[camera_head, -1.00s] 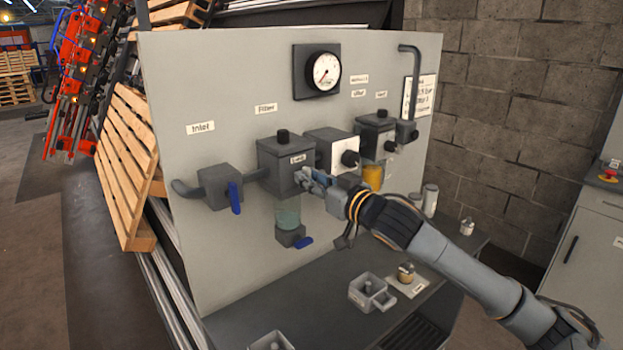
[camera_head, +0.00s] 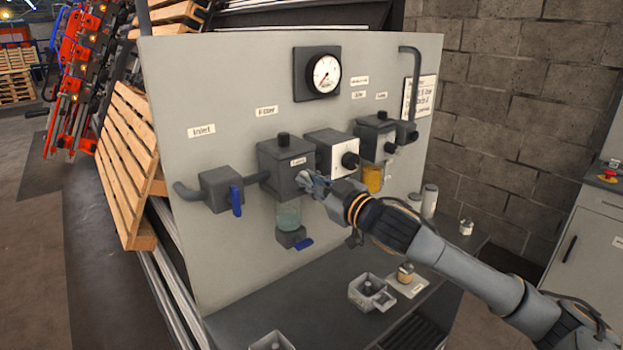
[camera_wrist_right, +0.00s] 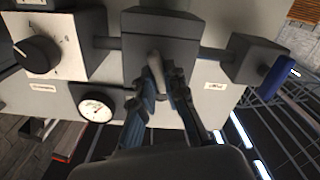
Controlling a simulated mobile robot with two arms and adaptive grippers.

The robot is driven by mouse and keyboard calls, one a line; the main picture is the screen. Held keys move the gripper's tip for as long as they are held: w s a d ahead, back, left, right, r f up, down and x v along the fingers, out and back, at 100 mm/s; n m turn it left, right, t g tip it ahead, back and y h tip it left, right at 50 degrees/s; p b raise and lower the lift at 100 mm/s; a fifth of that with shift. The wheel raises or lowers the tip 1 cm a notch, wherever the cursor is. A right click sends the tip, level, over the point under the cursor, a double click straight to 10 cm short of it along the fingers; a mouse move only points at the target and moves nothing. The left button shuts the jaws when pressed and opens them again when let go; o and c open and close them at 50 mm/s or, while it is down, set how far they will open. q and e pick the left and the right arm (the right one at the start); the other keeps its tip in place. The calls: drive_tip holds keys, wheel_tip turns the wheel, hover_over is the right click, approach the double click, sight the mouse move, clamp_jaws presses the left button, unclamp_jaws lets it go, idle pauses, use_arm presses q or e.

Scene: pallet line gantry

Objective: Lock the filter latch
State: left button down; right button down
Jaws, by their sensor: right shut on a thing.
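The filter unit (camera_head: 284,163) is a grey box with a black knob on top and a small white label on its front. It is mounted on the grey panel under the Filter label, and a greenish clear bowl (camera_head: 288,216) hangs below it. My right gripper (camera_head: 303,181) is at the lower right of the box's front. In the right wrist view my right gripper (camera_wrist_right: 160,78) is shut on a small pale latch lever (camera_wrist_right: 155,62) in front of the filter box (camera_wrist_right: 160,35). The fingers hide part of the lever. My left gripper is not in view.
Left of the filter is the inlet valve with a blue handle (camera_head: 236,201). Right of it is a white-faced regulator (camera_head: 331,153) with a black knob, then an oiler with a yellow bowl (camera_head: 372,179). A gauge (camera_head: 327,72) is above. A small grey tray (camera_head: 371,293) sits on the bench below.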

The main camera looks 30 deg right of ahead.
drive_tip(key=shift+a+f+n+p, duration=0.1)
drive_tip(key=shift+n+p, duration=0.55)
drive_tip(key=shift+n, duration=2.6)
drive_tip(key=shift+f+n+p, duration=0.1)
drive_tip(key=shift+n+p, duration=0.5)
drive_tip(key=shift+n, duration=2.95)
drive_tip(key=c, duration=1.4)
unclamp_jaws()
